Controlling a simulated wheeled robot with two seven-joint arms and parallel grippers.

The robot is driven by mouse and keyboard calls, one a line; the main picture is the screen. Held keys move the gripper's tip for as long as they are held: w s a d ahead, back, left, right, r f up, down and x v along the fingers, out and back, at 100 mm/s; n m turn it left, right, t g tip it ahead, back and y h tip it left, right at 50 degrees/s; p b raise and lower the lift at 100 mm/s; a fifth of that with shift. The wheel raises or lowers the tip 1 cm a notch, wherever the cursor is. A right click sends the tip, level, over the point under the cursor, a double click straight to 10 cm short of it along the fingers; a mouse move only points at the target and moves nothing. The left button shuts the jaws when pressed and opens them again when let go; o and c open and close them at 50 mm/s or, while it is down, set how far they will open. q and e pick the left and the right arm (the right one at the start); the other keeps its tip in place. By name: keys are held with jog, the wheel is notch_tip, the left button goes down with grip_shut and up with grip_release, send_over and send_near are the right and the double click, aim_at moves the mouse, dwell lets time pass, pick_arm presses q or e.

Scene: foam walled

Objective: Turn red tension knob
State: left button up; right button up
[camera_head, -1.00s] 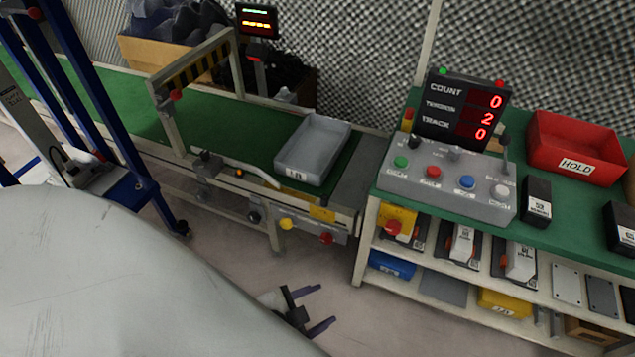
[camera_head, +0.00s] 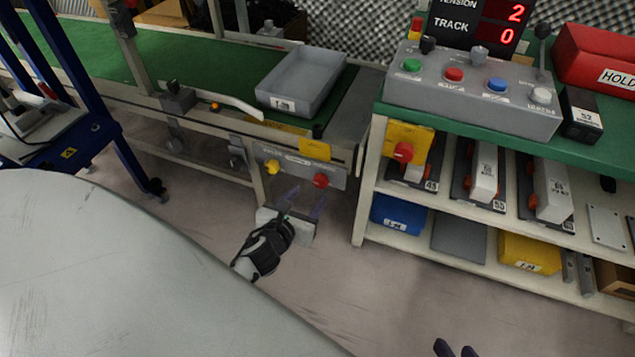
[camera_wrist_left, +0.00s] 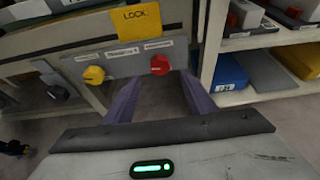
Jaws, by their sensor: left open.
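The red tension knob (camera_head: 320,181) sits at the right end of a grey panel under the front of the conveyor, with a yellow knob (camera_head: 272,167) to its left. I see no contact.
A yellow LOCK label (camera_wrist_left: 142,20) is above the panel. A grey bin (camera_head: 302,82) rests on the green conveyor. The floor between is clear.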

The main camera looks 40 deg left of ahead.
aim_at(319, 184)
pick_arm(q)
jog(key=b+x, duration=0.2)
jog(key=x, duration=0.5)
jog(key=shift+f+b, duration=0.15)
jog(key=shift+b, duration=0.25)
jog(key=shift+w+a, duration=0.1)
jog(key=shift+w, duration=0.35)
pick_arm(e)
jog(key=r, duration=0.1)
jog(key=a+y, duration=0.1)
jog(key=r+t, duration=0.1)
jog(key=shift+w+a+r, duration=0.25)
jog(key=shift+a+r, duration=0.05)
jog(key=shift+a, duration=0.1)
pick_arm(q)
jog(key=shift+c, duration=0.2)
jog(key=shift+f, duration=0.1)
jog(key=c, duration=1)
